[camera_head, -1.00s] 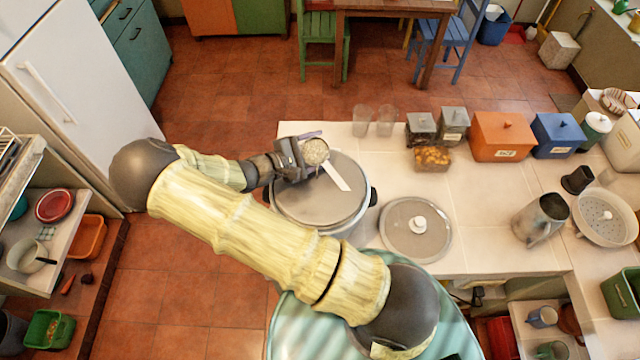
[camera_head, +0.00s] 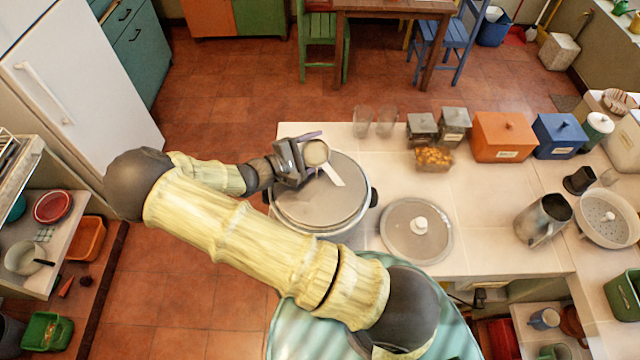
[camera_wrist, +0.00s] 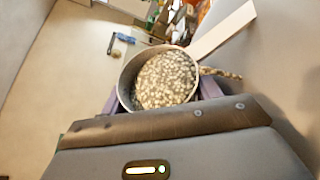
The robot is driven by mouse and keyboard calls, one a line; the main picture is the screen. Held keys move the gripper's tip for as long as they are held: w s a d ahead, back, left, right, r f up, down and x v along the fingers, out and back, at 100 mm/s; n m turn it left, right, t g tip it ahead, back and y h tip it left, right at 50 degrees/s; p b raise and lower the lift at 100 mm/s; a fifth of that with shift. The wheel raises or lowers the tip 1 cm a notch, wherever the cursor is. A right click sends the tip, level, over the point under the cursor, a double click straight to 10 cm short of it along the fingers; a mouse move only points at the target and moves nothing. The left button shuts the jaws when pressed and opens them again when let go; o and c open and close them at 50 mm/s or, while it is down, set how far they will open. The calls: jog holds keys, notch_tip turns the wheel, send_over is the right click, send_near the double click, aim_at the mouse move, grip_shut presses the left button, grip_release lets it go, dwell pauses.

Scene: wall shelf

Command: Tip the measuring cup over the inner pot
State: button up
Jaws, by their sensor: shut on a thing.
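The measuring cup (camera_head: 316,153) is held in my gripper (camera_head: 297,160), over the far-left part of a large round grey pot (camera_head: 300,222), which seems to be the inner pot. In the wrist view the cup (camera_wrist: 125,92) sits between my fingers (camera_wrist: 160,103), its mouth showing many pale grains (camera_wrist: 166,80). A streak of grains (camera_wrist: 222,73) shows outside its right rim. A pale flat strip (camera_head: 333,175), apparently the cup's handle, juts out over the pot. I cannot tell how deep the pot is or what lies in it.
A glass lid (camera_head: 416,242) lies right of the pot. Two clear glasses (camera_head: 362,120), grey canisters (camera_head: 421,128), a tub of orange pieces (camera_head: 434,158) and orange and blue boxes (camera_head: 502,138) stand behind. Counter between lid and jug is clear.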

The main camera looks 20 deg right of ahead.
aim_at(319, 164)
jog(key=shift+r+m+b, duration=0.2)
jog(key=shift+m+b, duration=0.15)
jog(key=shift+m, duration=0.05)
dwell(0.4)
jog(key=shift+s+r+m+t+h, duration=0.2)
jog(key=shift+r+m+t+h, duration=0.2)
jog(key=shift+r+m, duration=0.55)
dwell(0.7)
jog(key=shift+s+r+m+h+b, duration=0.25)
jog(key=shift+r+m+b, duration=0.2)
jog(key=shift+b, duration=0.4)
dwell(0.5)
jog(key=shift+s+a+f+m+h+b, duration=0.15)
jog(key=shift+s+f+m+h+b, duration=0.3)
jog(key=shift+s+m+b, duration=0.7)
dwell(0.6)
jog(key=shift+s+r+m+h+b, duration=0.1)
jog(key=shift+m+h+b, duration=0.2)
jog(key=shift+m+b, duration=0.45)
dwell(0.7)
jog(key=shift+s+r+m+h, duration=0.2)
jog(key=shift+r+m+h, duration=0.1)
jog(key=shift+r+m, duration=0.3)
dwell(0.4)
